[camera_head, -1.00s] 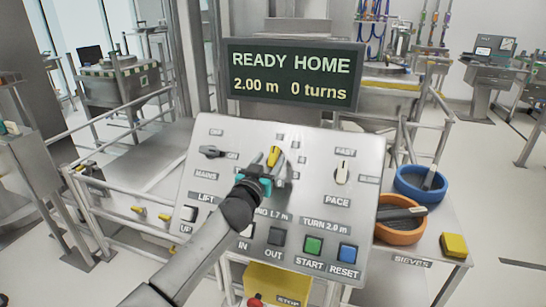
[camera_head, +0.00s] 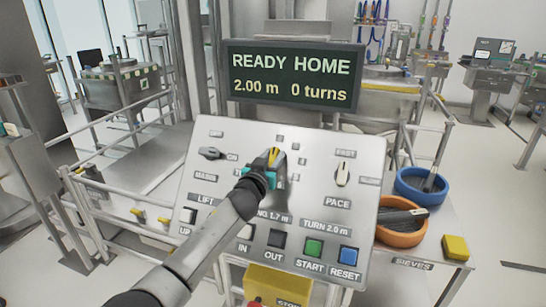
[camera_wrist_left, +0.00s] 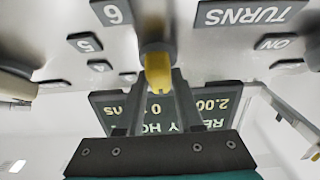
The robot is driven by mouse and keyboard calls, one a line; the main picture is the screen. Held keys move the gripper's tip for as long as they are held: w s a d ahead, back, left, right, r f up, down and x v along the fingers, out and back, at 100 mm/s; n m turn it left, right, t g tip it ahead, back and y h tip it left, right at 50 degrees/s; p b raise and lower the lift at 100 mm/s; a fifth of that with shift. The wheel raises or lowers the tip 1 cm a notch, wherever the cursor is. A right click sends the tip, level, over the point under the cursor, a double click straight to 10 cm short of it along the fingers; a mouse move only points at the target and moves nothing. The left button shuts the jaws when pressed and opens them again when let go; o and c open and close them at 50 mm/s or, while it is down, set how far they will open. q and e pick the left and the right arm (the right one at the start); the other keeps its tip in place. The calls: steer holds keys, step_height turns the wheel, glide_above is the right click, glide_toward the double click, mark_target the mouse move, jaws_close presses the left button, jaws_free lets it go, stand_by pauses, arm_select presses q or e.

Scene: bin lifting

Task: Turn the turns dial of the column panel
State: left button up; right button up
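The turns dial (camera_head: 274,154) is a yellow-tipped knob at the upper middle of the tilted grey column panel (camera_head: 318,150). My left gripper (camera_head: 270,163) is at the dial, with its fingers open on either side of it. In the left wrist view the yellow tip of the dial (camera_wrist_left: 158,70) sits between the two fingers (camera_wrist_left: 158,92). A narrow gap seems to remain there; contact is not clear. The TURNS label (camera_wrist_left: 245,13) and the number plates 5 and 6 show beside the dial. My right gripper is not in view.
The display (camera_head: 292,76) above the panel reads READY HOME, 2.00 m, 0 turns. The mains switch (camera_head: 211,153) is left of the dial and the pace knob (camera_head: 342,174) right. Push buttons line the lower panel. A yellow stop box (camera_head: 278,284) hangs below. Sieves stand at right.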

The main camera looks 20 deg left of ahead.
arm_select(q)
jaws_close()
stand_by(0.3)
